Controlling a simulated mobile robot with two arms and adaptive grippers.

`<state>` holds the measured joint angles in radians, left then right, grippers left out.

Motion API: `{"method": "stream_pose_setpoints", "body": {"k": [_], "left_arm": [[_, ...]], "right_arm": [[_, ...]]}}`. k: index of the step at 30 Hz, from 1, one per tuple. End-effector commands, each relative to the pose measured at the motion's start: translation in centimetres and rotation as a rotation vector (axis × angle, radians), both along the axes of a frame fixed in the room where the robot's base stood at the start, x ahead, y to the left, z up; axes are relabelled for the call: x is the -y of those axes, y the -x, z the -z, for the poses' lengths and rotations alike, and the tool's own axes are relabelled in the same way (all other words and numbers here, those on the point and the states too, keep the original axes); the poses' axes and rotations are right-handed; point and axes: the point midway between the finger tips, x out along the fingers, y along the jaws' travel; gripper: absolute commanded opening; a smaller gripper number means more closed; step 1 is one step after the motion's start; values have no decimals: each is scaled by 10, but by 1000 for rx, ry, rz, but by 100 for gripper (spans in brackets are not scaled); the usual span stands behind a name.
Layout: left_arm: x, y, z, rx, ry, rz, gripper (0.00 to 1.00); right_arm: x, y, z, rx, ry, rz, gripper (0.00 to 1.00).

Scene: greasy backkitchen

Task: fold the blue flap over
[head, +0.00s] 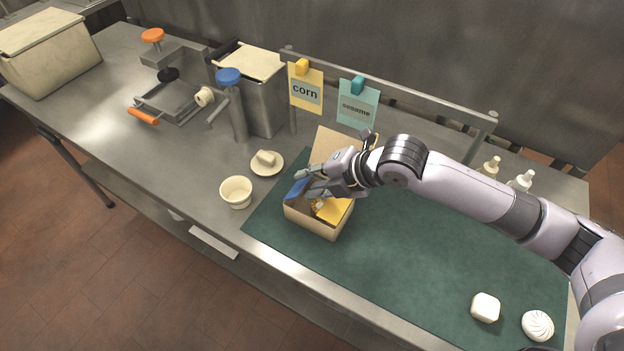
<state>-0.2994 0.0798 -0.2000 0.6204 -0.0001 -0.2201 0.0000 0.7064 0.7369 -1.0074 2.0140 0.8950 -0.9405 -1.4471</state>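A small cardboard box (316,223) sits on the green mat, with its tan lid (335,146) standing up at the back. The blue flap (296,189) is at the box's left side and looks raised and tilted. A yellow flap (336,211) shows at the right of the opening. My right gripper (310,182) is over the box, with its fingertips close beside the blue flap. I cannot tell whether they touch it or how far apart they are. The gripper hides part of the box opening. My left gripper is not in view.
A green mat (420,265) covers the counter's right part. A cup (236,192) and a saucer (267,170) with a pale piece stand left of the box. Corn (305,94) and sesame (357,108) cards hang from the rail behind. Two white buns (485,307) (537,325) lie front right.

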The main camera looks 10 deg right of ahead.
Motion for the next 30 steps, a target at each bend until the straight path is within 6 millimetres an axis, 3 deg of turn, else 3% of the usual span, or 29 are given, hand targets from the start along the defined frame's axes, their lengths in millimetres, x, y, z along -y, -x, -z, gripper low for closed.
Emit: {"method": "stream_pose_setpoints", "body": {"k": [3, 12, 30], "left_arm": [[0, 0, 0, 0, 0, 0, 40], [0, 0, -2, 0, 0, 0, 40], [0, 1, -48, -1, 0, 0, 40]], "right_arm": [[0, 0, 0, 0, 0, 0, 18], [0, 0, -2, 0, 0, 0, 18], [21, 15, -43, 0, 1, 1, 18]]}}
